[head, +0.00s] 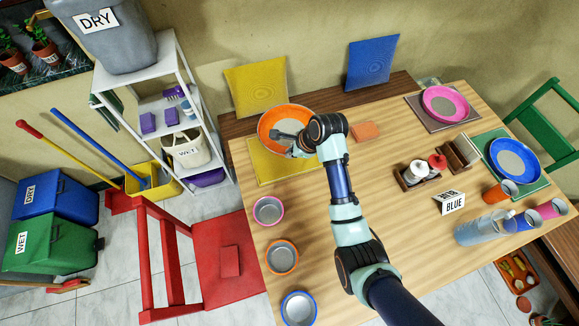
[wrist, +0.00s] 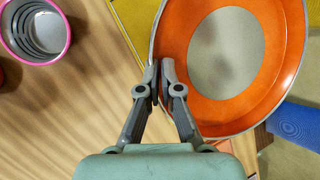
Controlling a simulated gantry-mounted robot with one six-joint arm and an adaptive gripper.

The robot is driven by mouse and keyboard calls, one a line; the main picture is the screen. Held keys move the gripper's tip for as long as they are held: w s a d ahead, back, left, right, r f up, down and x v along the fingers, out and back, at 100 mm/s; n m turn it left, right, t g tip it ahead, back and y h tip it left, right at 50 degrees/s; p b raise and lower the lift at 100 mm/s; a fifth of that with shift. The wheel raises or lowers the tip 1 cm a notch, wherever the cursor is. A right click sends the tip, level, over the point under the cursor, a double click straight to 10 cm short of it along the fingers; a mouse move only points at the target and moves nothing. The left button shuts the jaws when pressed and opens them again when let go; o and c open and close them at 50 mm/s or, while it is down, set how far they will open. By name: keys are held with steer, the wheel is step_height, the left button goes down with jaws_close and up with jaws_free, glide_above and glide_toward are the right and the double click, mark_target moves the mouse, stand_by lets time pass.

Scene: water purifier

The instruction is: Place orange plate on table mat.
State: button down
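The orange plate (head: 270,120) with a grey centre is at the back left of the table in the head view. It overlaps the far part of the yellow table mat (head: 265,173). In the wrist view the plate (wrist: 285,75) fills the upper right, and a strip of the yellow mat (wrist: 130,14) shows beside it. My gripper (head: 296,143) reaches the plate from the front right. In the wrist view my gripper (wrist: 160,68) has its fingertips closed together on the plate's near rim. I cannot tell how high the plate is above the mat.
A pink-rimmed bowl (head: 268,210), an orange-rimmed bowl (head: 282,257) and a blue-rimmed bowl (head: 299,308) line the table's left side. A pink plate (head: 462,103) and a blue plate (head: 535,160) lie at right. A red chair (head: 225,260) stands at left.

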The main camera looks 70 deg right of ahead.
mark_target(287, 171)
step_height(287, 171, down, 12)
steer(key=b, duration=0.3)
steer(key=shift+d, duration=0.1)
steer(key=shift+w, duration=0.1)
steer(key=shift+f, duration=0.15)
steer(key=c, duration=1.3)
jaws_free()
steer(key=p+v, duration=0.4)
steer(key=v, duration=0.8)
